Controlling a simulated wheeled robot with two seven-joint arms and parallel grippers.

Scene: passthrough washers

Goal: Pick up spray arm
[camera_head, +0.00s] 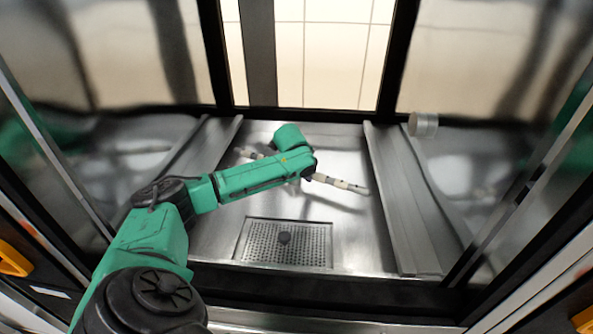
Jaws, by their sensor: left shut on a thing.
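The spray arm (341,183) is a thin, light-coloured bar with darker bands, inside the steel washer chamber. It shows on both sides of my left gripper (297,172), with a short end to the left and a longer end to the right. My left arm reaches in from the lower left, and its gripper is shut on the spray arm near its middle. The fingertips are mostly hidden behind my wrist. A shadow lies on the floor below the bar, which looks slightly above it. My right gripper is not in view.
A perforated drain plate (286,243) with a dark knob is set in the chamber floor. Raised metal rails (402,200) run along both sides. A small metal cylinder (423,124) sticks out from the right wall. Dark door frames border the opening, with free floor beside the drain.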

